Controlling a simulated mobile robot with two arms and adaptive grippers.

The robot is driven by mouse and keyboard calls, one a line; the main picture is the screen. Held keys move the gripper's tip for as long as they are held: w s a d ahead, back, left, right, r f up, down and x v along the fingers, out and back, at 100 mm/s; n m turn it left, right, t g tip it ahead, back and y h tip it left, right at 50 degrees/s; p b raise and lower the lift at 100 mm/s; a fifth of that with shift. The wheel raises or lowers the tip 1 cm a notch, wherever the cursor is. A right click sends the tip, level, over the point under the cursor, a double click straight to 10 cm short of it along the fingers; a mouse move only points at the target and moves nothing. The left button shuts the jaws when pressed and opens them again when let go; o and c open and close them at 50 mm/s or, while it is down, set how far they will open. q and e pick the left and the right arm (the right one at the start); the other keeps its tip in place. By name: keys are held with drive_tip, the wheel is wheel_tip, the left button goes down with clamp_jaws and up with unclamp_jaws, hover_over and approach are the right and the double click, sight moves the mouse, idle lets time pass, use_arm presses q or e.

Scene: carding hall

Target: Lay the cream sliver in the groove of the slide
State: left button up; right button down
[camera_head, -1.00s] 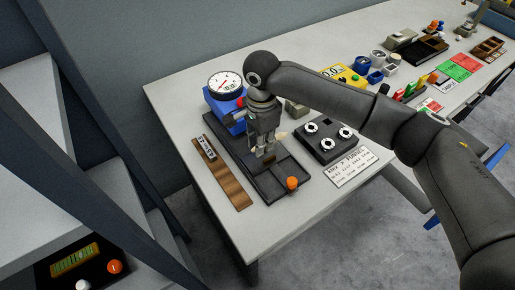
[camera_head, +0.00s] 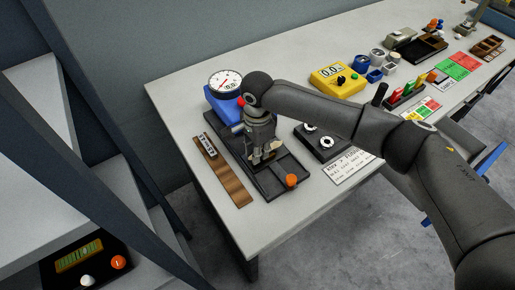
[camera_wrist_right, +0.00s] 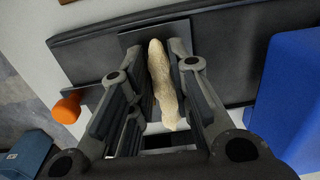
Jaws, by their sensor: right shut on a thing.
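The cream sliver (camera_wrist_right: 164,82) is a long, fluffy strip between the two fingers of my right gripper (camera_wrist_right: 162,75) in the right wrist view. My right gripper (camera_head: 264,157) is shut on it, low over the dark slide assembly (camera_head: 270,189) in the head view. Only a small pale bit of the sliver shows there beside the fingers. The slide assembly is a long black track with an orange knob (camera_head: 291,180) at its near end. The fingers and sliver cover the groove, so I cannot tell whether the sliver touches it. My left gripper is not in view.
A blue device with a round dial (camera_head: 226,84) stands at the track's far end. A brown wooden strip (camera_head: 226,180) lies left of the track. A black box with white knobs (camera_head: 325,143) and a printed card (camera_head: 347,165) are close on the right.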

drive_tip(key=shift+s+d+f, duration=0.1)
drive_tip(key=shift+s+f, duration=0.15)
drive_tip(key=shift+f, duration=0.2)
drive_tip(key=c, duration=1.4)
unclamp_jaws()
drive_tip(key=shift+s+f, duration=0.1)
drive_tip(key=shift+c, duration=0.2)
drive_tip(key=shift+o, duration=0.5)
drive_tip(key=shift+w+f, duration=0.15)
drive_tip(key=shift+w, duration=0.05)
drive_tip(key=shift+w+r+b, duration=0.1)
drive_tip(key=shift+r+b, duration=0.2)
drive_tip(key=shift+r, duration=0.2)
wheel_tip(320, 180, up, 13)
drive_tip(key=b, duration=0.1)
drive_tip(key=shift+f, duration=0.15)
